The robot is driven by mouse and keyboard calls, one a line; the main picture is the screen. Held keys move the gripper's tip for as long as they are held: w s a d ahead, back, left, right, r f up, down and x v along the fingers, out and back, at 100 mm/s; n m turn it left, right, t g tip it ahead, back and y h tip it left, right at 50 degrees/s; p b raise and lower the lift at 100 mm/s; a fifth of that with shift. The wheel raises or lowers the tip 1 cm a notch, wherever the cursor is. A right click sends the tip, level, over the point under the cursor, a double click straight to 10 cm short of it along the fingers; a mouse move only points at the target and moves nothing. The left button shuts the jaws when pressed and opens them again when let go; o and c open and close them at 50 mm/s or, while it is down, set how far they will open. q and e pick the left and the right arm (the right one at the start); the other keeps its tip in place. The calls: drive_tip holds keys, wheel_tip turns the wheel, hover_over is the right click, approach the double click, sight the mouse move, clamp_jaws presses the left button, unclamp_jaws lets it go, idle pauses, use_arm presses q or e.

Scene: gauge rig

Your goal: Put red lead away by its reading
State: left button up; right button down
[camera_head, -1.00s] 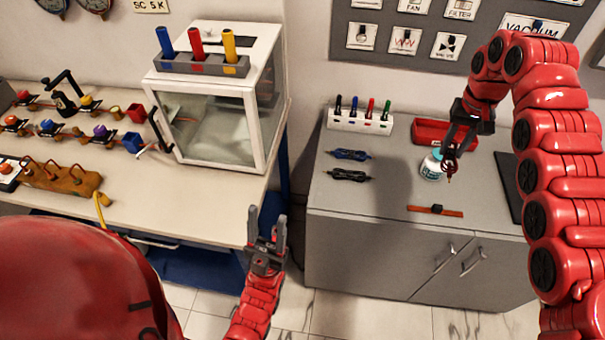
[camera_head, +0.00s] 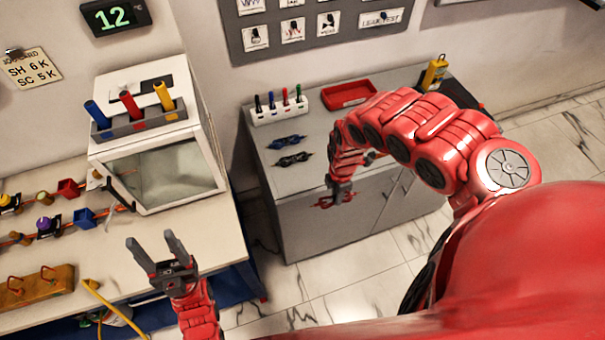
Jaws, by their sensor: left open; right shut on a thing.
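My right gripper (camera_head: 342,188) is shut on a small red lead (camera_head: 325,204), held in front of the grey cabinet's front edge; the fingers partly hide it. My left gripper (camera_head: 158,255) is open and empty, fingers pointing up, in front of the bench. A blue lead (camera_head: 287,141) and a black lead (camera_head: 294,159) lie on the cabinet top. Blue, red and yellow tubes (camera_head: 131,104) stand in a grey rack (camera_head: 137,128) on the white glass-fronted box. A wall display (camera_head: 114,17) reads 12. A card (camera_head: 31,68) reads SH 6 K, SC 5 K.
The grey cabinet (camera_head: 263,172) holds a white rack of markers (camera_head: 279,114), a red tray (camera_head: 349,94) and a yellow instrument (camera_head: 433,73). The white box (camera_head: 130,196) stands on the bench (camera_head: 212,240). Floor shows between bench and cabinet. My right arm hides much of the cabinet.

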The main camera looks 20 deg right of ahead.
drive_tip(key=shift+w+f+b, duration=0.25)
drive_tip(key=shift+f+b, duration=0.3)
drive_tip(key=shift+b, duration=0.65)
drive_tip(key=w+a+b, duration=0.2)
drive_tip(key=w, duration=0.2)
drive_tip(key=w+a+b, duration=0.2)
drive_tip(key=w, duration=0.2)
drive_tip(key=w+a+b, duration=0.2)
drive_tip(key=w, duration=0.2)
drive_tip(key=shift+w+a+f+b, duration=0.2)
drive_tip(key=shift+w+a+b, duration=0.1)
drive_tip(key=shift+w+a, duration=0.1)
drive_tip(key=shift+w+f, duration=0.15)
drive_tip(key=shift+w, duration=0.2)
drive_tip(key=shift+f, duration=0.2)
wheel_tip(320, 180, down, 3)
drive_tip(key=shift+r+p, duration=0.15)
drive_tip(key=shift+p, duration=0.3)
drive_tip(key=shift+d, duration=0.1)
